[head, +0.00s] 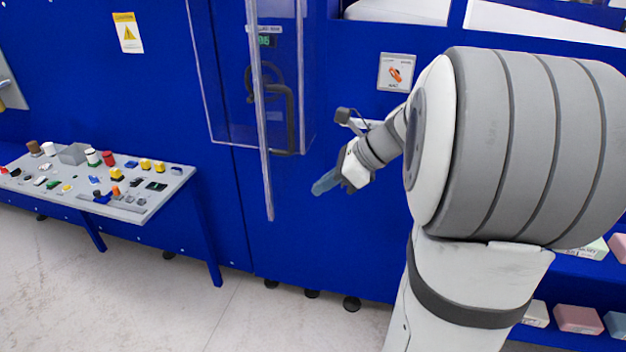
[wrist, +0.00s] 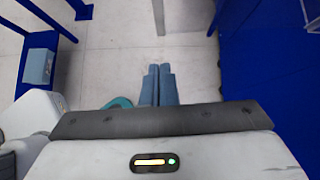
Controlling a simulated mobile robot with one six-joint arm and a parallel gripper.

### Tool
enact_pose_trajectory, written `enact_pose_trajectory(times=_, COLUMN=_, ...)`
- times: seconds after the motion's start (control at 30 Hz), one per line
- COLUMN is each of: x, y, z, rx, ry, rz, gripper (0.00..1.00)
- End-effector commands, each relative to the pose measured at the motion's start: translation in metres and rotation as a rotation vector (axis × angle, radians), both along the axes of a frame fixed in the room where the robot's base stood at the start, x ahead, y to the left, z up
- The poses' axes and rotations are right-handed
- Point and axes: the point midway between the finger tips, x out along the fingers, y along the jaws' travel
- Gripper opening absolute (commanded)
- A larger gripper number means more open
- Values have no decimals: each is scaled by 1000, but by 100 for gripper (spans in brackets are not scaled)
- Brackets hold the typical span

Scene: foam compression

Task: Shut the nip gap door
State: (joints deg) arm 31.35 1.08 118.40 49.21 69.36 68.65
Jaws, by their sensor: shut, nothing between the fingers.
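The nip gap door appears to be a clear panel (head: 262,130) on the blue machine. It stands out from the machine face, its long pale edge running down toward me, so it looks open. A black bent handle (head: 290,120) shows behind or through the clear plastic; I cannot tell which part carries it. My gripper (head: 322,184) is to the right of the panel's lower end, apart from it in the picture, pointing down and left. In the wrist view its two blue fingers (wrist: 157,84) are together with nothing between them. A narrow pale upright strip (wrist: 158,16) lies beyond the fingertips, perhaps the door's edge.
A grey control desk (head: 120,200) with several coloured buttons stands at the left on blue legs. The blue machine face (head: 350,235) is behind my gripper. Pale foam blocks (head: 578,319) sit on shelves at the lower right. The floor (head: 200,310) in front is clear.

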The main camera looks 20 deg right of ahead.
Motion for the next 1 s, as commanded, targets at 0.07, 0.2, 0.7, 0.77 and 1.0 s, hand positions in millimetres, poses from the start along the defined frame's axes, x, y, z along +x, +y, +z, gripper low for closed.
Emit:
enact_pose_trajectory(times=0.07, x=6, y=11, z=-13, rx=2, ry=4, rz=4, gripper=0)
enact_pose_trajectory(times=0.2, x=17, y=30, z=-35, rx=1, ry=5, rz=4, gripper=0)
enact_pose_trajectory(times=0.7, x=46, y=75, z=-50, rx=-3, ry=0, rz=0, gripper=0)
enact_pose_trajectory(times=0.77, x=47, y=75, z=-50, rx=-3, ry=0, rz=0, gripper=0)
enact_pose_trajectory(times=1.0, x=46, y=78, z=-50, rx=-4, ry=0, rz=-5, gripper=0)
